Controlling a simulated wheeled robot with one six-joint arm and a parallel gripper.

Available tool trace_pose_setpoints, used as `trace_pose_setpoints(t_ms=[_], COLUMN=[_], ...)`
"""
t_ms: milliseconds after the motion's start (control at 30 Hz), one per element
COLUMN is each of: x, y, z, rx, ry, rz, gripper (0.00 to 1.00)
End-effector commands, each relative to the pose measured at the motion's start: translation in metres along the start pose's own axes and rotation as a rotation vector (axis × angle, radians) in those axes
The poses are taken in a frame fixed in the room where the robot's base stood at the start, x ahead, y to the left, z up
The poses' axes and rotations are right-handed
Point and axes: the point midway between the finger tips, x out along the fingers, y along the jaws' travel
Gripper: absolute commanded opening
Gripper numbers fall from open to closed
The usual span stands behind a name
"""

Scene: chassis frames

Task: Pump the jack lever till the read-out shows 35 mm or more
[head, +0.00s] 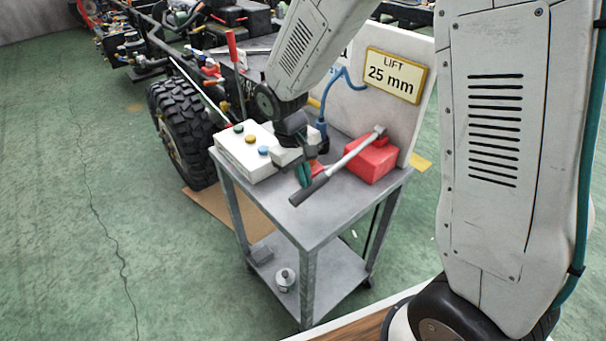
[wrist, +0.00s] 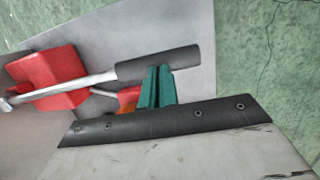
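The jack (head: 371,158) is a red block on the grey cart, and it also shows in the wrist view (wrist: 52,76). Its lever (head: 343,160) slopes down to the left from the block and ends in a black grip (head: 309,191). The read-out (head: 394,75) on the upright panel shows LIFT 25 mm. My gripper (head: 303,175) has green fingers, nearly together, right at the grip. In the wrist view the fingertips (wrist: 158,70) overlap the edge of the black grip (wrist: 165,62), which runs across them, not between them. I cannot tell whether they touch.
A white box (head: 247,154) with green, yellow and blue buttons stands on the left of the cart top (head: 325,224). A blue hose (head: 324,105) hangs by the panel. A small red-orange part (wrist: 127,97) lies behind my fingers. A wheeled chassis with a large tyre (head: 183,135) stands behind.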

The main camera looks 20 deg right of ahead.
Motion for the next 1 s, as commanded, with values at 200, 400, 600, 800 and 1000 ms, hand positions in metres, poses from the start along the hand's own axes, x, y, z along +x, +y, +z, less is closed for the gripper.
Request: trace_pose_setpoints(t_ms=[200, 400, 600, 800, 1000], x=[0.005, -0.033, -0.084, -0.122, -0.14], y=[-0.003, -0.003, -0.005, -0.008, -0.009], z=[0.004, 0.005, 0.004, 0.004, 0.004], rx=[-0.003, 0.003, 0.004, 0.004, 0.005], ry=[-0.014, 0.004, 0.008, 0.006, 0.005], rz=[-0.004, -0.001, 0.001, 0.0, 0.0], gripper=[0.0, 0.0, 0.0, 0.0, 0.0])
